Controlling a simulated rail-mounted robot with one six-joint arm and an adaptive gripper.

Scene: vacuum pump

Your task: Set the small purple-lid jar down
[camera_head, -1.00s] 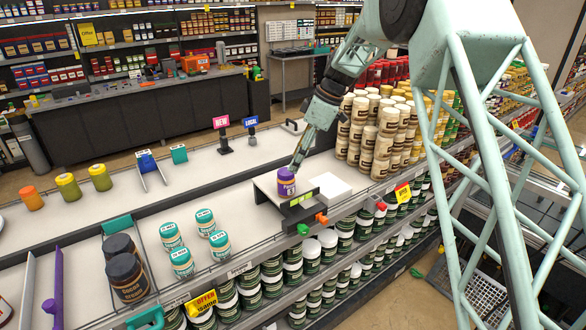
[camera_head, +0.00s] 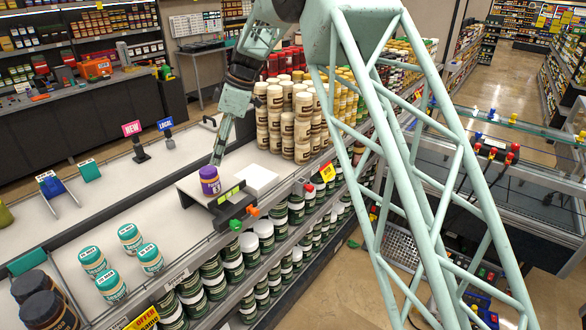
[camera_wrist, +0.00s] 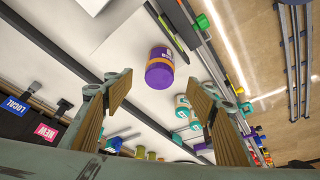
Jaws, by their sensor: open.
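The small purple-lid jar (camera_head: 210,180) stands upright on a raised pale platform (camera_head: 187,190) with a dark front on the shelf. It also shows in the wrist view (camera_wrist: 160,68), beyond the fingertips and apart from them. My gripper (camera_head: 217,160) is just behind and above the jar in the head view. In the wrist view my gripper (camera_wrist: 158,100) is open, its two wood-toned fingers spread wide with nothing between them.
A white block (camera_head: 257,180) lies right of the platform. Stacked cream jars (camera_head: 288,120) stand behind it. Several teal-lid jars (camera_head: 112,286) and dark jars (camera_head: 45,308) stand at the front left. Sign stands (camera_head: 138,143) are farther back. Bare shelf lies between.

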